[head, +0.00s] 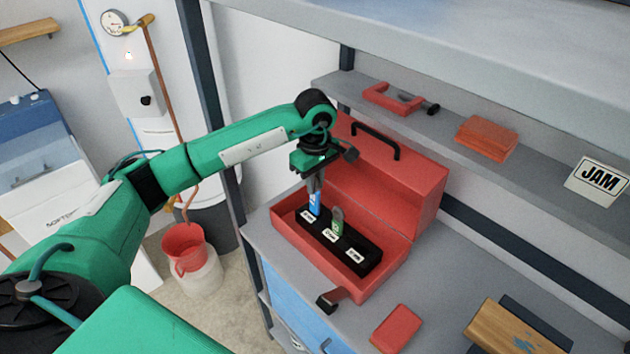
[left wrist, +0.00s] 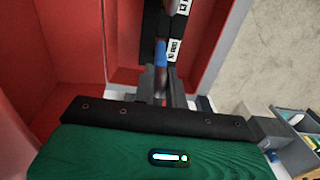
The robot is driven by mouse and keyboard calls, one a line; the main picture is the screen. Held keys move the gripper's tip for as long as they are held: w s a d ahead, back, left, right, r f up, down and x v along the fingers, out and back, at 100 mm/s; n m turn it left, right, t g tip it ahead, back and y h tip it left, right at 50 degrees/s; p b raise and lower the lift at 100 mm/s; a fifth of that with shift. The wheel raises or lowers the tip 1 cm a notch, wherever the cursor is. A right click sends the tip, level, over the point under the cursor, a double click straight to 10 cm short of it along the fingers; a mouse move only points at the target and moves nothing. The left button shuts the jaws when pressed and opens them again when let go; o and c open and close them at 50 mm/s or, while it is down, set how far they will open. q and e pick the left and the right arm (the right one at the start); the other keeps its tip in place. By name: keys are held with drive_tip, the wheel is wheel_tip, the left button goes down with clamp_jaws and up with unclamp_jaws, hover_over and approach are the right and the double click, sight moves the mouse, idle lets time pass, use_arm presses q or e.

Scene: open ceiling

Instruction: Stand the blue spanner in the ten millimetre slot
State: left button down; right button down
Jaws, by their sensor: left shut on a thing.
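My left gripper (head: 315,182) points down over the open red toolbox (head: 397,262) and is shut on the blue spanner (head: 315,203). The spanner is upright, at the left end of the black slotted rack (head: 356,250) in the toolbox. Its lower end is at the rack's top by the left label; how deep it sits I cannot tell. In the left wrist view the spanner (left wrist: 161,52) shows between the fingers (left wrist: 160,88), beside a white label (left wrist: 174,50) too small to read surely. A green spanner (head: 337,224) stands in the middle of the rack. My right gripper is out of view.
The toolbox's raised lid (head: 425,190) stands behind the rack. A red block (head: 396,328) and a wooden-topped item (head: 510,330) lie on the grey bench. A shelf (head: 440,132) above holds a red clamp (head: 392,97), red blocks (head: 487,138) and a JAM sign (head: 598,183).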

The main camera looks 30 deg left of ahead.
use_arm(q)
drive_tip(key=shift+f+b, duration=0.8)
drive_tip(key=shift+f, duration=0.2)
drive_tip(key=shift+f+b, duration=0.95)
drive_tip(key=shift+f, duration=0.2)
drive_tip(key=c, duration=1.4)
unclamp_jaws()
drive_tip(key=shift+o, duration=0.2)
wheel_tip(320, 180, up, 14)
drive_tip(key=p, duration=0.5)
drive_tip(key=shift+p, duration=0.4)
drive_tip(key=shift+f, duration=0.1)
